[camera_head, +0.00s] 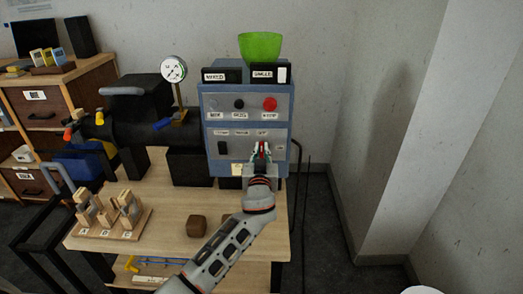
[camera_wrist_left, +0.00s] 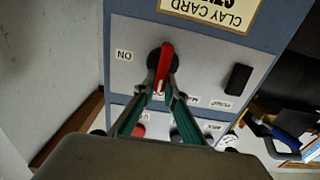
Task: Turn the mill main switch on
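The mill's blue-grey control box (camera_head: 213,107) stands at the back right of the wooden table. The main switch is a black round knob with a red handle (camera_wrist_left: 165,62) on the lower panel; it also shows in the head view (camera_head: 263,147). The handle stands near vertical in both views. The ON label (camera_wrist_left: 124,55) lies to its side, left in the wrist view and right in the head view. My left gripper (camera_wrist_left: 162,84) has its fingertips on both sides of the red handle, apparently touching it. My right gripper is in neither view.
A red button (camera_head: 269,104) and a black knob (camera_head: 239,104) sit on the upper panel, and a black rocker (camera_wrist_left: 238,78) beside the switch. A gauge (camera_head: 173,69), a green hopper (camera_head: 260,47), brown blocks (camera_head: 196,226) and a wooden rack (camera_head: 112,222) are nearby.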

